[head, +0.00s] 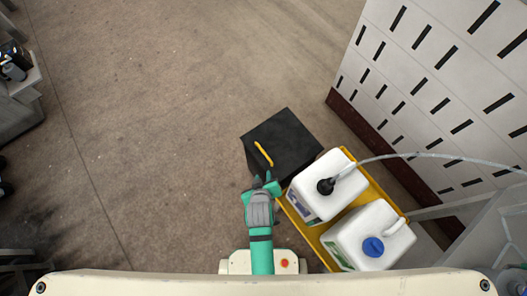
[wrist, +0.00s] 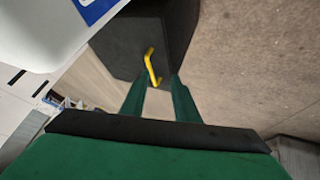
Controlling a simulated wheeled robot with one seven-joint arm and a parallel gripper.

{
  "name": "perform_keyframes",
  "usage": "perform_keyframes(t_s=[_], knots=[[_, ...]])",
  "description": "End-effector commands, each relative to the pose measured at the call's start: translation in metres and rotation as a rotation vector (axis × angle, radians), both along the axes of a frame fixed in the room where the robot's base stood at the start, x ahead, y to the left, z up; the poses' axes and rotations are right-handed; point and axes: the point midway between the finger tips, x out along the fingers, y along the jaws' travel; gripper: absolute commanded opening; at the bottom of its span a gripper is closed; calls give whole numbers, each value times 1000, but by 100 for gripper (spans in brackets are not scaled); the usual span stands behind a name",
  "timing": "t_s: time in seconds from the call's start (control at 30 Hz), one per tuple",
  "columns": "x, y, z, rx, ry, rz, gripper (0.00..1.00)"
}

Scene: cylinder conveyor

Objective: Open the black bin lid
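The black bin (head: 290,134) stands on the floor with its dark lid closed. A yellow handle (head: 263,153) is on its lid. In the wrist view the black bin (wrist: 125,42) is at the top, and its yellow handle (wrist: 152,66) shows just beyond my fingertips. My gripper (head: 265,179) is at the bin's near edge, close to the handle. In the wrist view my gripper (wrist: 158,78) is open, with two green fingers apart. The handle's lower end appears between the fingertips, but I cannot tell whether it is touched.
A slotted white wall (head: 420,75) stands at the right. Floor left of the bin is clear.

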Motion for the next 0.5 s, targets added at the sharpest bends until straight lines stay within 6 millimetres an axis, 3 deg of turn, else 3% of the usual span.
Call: perform_keyframes(t_s=[0.03, 0.23, 0.5], knots=[[17, 2, -3, -19, 32, 14, 28], [59, 3, -11, -97, 215, 63, 28], [103, 10, 12, -169, 448, 124, 28]])
